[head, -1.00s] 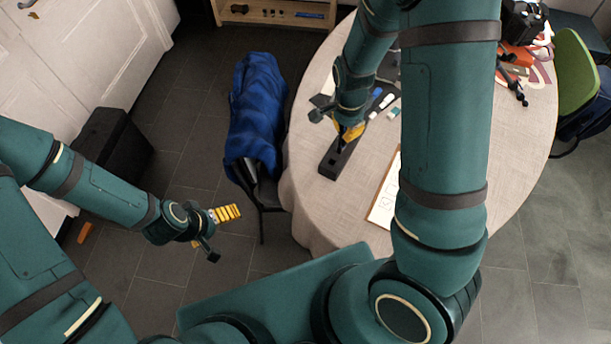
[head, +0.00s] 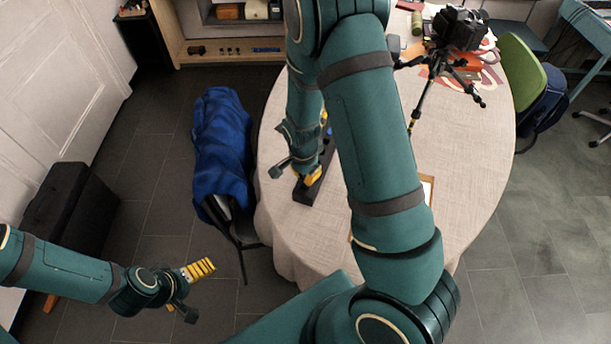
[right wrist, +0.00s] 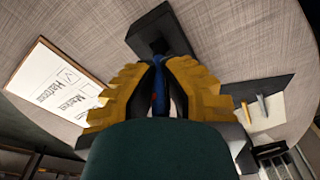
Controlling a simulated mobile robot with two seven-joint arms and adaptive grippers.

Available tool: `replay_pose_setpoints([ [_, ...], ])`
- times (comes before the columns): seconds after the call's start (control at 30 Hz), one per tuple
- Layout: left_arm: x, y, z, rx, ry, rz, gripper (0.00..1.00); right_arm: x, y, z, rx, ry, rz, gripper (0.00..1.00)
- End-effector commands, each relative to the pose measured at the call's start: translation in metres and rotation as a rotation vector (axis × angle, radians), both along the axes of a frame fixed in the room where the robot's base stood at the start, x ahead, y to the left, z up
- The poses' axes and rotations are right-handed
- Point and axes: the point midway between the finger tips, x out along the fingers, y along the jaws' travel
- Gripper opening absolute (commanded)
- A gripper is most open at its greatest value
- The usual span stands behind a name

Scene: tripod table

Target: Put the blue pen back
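The blue pen (right wrist: 159,88) shows between the yellow fingers of my right gripper (right wrist: 158,75) in the right wrist view, and the fingers are closed in on it. The lower part of the pen is hidden by the gripper. In the head view my right gripper (head: 313,177) is low over the long black holder (head: 304,194) on the round table. The holder's end also shows in the right wrist view (right wrist: 157,22). Whether the pen touches the holder cannot be told. My left gripper (head: 198,270) is off the table over the floor; its finger gap cannot be made out.
A framed printed sheet (right wrist: 58,84) lies beside the holder. Two pens (right wrist: 262,106) lie on the other side. A tripod with a camera (head: 460,30) stands at the table's back. A chair with a blue cloth (head: 222,145) is left of the table.

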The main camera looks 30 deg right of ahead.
Motion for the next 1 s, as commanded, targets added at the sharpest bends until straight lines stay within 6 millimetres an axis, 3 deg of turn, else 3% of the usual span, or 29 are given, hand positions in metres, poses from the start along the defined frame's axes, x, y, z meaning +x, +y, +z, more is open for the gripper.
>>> replay_pose_setpoints([
  [0.4,-0.001,0.0,-0.004,0.0,0.002,-0.002,1.0,0.0,0.0,-0.007,0.0,0.0,-0.001,0.0],
  [0.43,-0.001,0.0,-0.003,0.0,0.002,-0.002,1.0,0.0,0.0,-0.006,0.0,0.0,0.0,0.17],
  [0.5,-0.001,0.0,-0.003,0.0,0.002,-0.002,1.0,0.0,0.0,-0.006,0.0,0.0,0.0,0.34],
  [0.83,-0.001,0.0,-0.001,0.0,0.002,-0.001,1.0,0.0,0.0,-0.003,0.0,-0.001,0.0,0.34],
  [1.0,0.001,0.0,0.004,0.0,-0.002,0.002,1.0,0.001,0.001,0.015,0.0,-0.004,0.0,0.34],
])
